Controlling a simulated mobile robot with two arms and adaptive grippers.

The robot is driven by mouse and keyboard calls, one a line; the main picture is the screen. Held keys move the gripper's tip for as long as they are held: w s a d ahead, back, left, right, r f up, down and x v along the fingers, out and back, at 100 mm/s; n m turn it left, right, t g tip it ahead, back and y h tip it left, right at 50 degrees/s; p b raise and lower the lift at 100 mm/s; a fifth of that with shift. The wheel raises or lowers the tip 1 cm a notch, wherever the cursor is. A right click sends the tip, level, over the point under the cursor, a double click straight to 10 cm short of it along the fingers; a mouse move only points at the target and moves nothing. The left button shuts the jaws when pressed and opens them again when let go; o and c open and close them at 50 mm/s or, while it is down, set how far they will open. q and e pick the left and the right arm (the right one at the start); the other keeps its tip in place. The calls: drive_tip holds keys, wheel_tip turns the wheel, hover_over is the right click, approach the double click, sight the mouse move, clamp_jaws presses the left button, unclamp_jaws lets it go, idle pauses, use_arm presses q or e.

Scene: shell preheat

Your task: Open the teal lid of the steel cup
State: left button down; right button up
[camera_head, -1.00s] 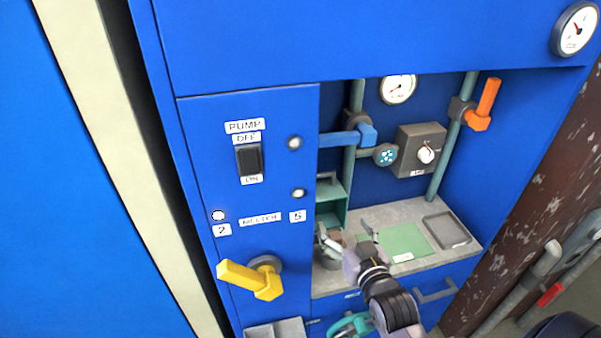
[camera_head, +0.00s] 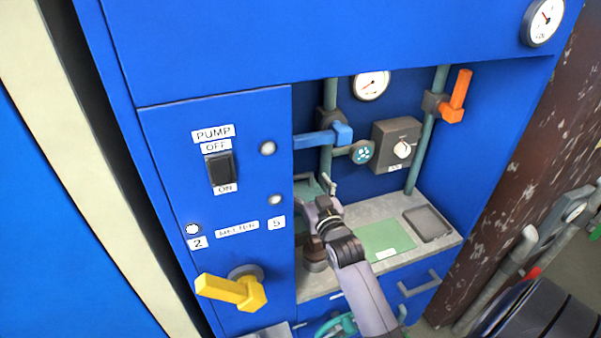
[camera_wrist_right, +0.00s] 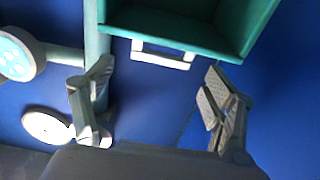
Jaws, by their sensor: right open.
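A hollow teal box-shaped piece (camera_head: 310,189), which looks like the lid, stands raised at the back left of the recess. In the right wrist view its open inside (camera_wrist_right: 180,22) faces me, with a pale handle bar (camera_wrist_right: 162,57) along one edge. Below it, a steel cup (camera_head: 315,259) stands on the counter, partly hidden by my right arm. My right gripper (camera_head: 322,193) is at the height of the teal piece. In the right wrist view, its fingers (camera_wrist_right: 155,97) are spread, with nothing between them and the handle beyond. My left gripper is not in view.
A pipe with a blue valve handle (camera_head: 322,138) and a round teal-dotted knob (camera_head: 362,152) are close to the right gripper. A green mat (camera_head: 387,238) and a grey tray (camera_head: 430,223) lie on the counter. A yellow lever (camera_head: 230,290) juts out at the left.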

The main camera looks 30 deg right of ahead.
sight(301, 176)
drive_tip(key=shift+x, duration=2.25)
